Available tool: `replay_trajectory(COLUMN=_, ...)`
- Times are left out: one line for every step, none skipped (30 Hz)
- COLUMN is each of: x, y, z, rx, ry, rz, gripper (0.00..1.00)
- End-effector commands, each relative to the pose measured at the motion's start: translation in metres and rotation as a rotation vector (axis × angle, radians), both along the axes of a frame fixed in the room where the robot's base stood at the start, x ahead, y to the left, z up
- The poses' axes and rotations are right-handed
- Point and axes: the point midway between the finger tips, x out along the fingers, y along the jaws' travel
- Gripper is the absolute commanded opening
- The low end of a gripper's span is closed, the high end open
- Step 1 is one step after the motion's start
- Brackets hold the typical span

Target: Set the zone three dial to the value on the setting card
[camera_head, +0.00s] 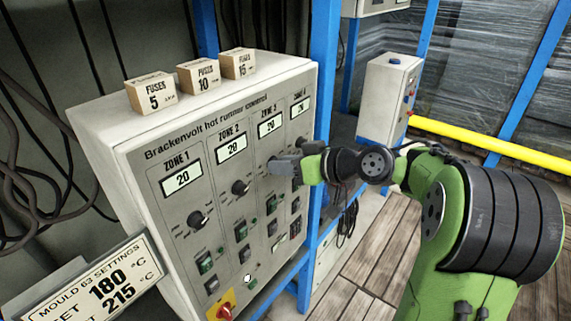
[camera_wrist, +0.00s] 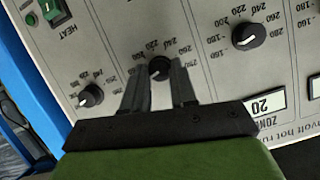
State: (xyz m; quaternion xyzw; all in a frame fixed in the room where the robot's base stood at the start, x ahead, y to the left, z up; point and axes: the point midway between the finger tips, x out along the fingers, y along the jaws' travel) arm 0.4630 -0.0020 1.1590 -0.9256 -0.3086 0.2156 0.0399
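The setting card (camera_head: 98,285) in the head view reads "MOULD 63 SETTINGS", with 180 °C on one line and 215 °C below. Its left end is cut off. The zone three display (camera_head: 270,125) shows what looks like 20. My gripper (camera_head: 285,167) is at the zone three column and hides its dial there. In the wrist view the zone three dial (camera_wrist: 159,68), a black knob with a white pointer, sits between the two fingertips of my gripper (camera_wrist: 159,75). The fingers stand apart, one on each side; whether they press on the knob is unclear.
The zone two dial (camera_wrist: 248,36) and zone four dial (camera_wrist: 90,95) flank it closely. The zone one dial (camera_head: 197,219) is further left. Switches lie below the dials, and a red knob (camera_head: 225,311) is at the bottom. Several fuse boxes (camera_head: 199,75) stand on top. A blue post (camera_head: 322,95) is nearby.

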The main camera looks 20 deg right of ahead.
Motion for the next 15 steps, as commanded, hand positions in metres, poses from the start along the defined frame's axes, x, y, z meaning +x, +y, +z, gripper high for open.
replay_trajectory(x=0.0000, y=-0.0002, z=0.0000, rx=0.000, ry=0.000, rz=-0.001, gripper=0.11)
replay_trajectory(x=-0.0001, y=-0.0003, z=-0.0001, rx=0.000, ry=0.000, rz=-0.001, gripper=0.07)
replay_trajectory(x=-0.0001, y=-0.0003, z=-0.0001, rx=0.000, ry=0.000, rz=0.000, gripper=0.00)
replay_trajectory(x=-0.0001, y=-0.0003, z=-0.0001, rx=0.000, ry=0.000, rz=-0.001, gripper=0.00)
replay_trajectory(x=-0.0001, y=-0.0003, z=-0.0001, rx=0.000, ry=0.000, rz=0.000, gripper=0.00)
replay_trajectory(x=0.0000, y=-0.0003, z=0.0000, rx=0.001, ry=0.001, rz=0.000, gripper=0.00)
replay_trajectory(x=-0.0001, y=-0.0003, z=0.0001, rx=0.002, ry=0.002, rz=-0.001, gripper=0.00)
replay_trajectory(x=0.0000, y=-0.0004, z=0.0001, rx=0.003, ry=0.004, rz=-0.001, gripper=0.00)
replay_trajectory(x=0.0000, y=-0.0005, z=0.0002, rx=0.009, ry=0.007, rz=-0.001, gripper=0.00)
replay_trajectory(x=0.0001, y=-0.0006, z=0.0002, rx=0.013, ry=0.011, rz=0.000, gripper=0.00)
replay_trajectory(x=0.0002, y=-0.0008, z=0.0003, rx=0.019, ry=0.016, rz=-0.001, gripper=0.00)
replay_trajectory(x=0.0003, y=-0.0009, z=0.0005, rx=0.030, ry=0.024, rz=-0.001, gripper=0.00)
replay_trajectory(x=0.0004, y=-0.0010, z=0.0007, rx=0.039, ry=0.031, rz=0.000, gripper=0.00)
replay_trajectory(x=0.0004, y=-0.0010, z=0.0010, rx=0.050, ry=0.038, rz=0.000, gripper=0.00)
replay_trajectory(x=0.0004, y=-0.0012, z=0.0013, rx=0.066, ry=0.050, rz=0.000, gripper=0.00)
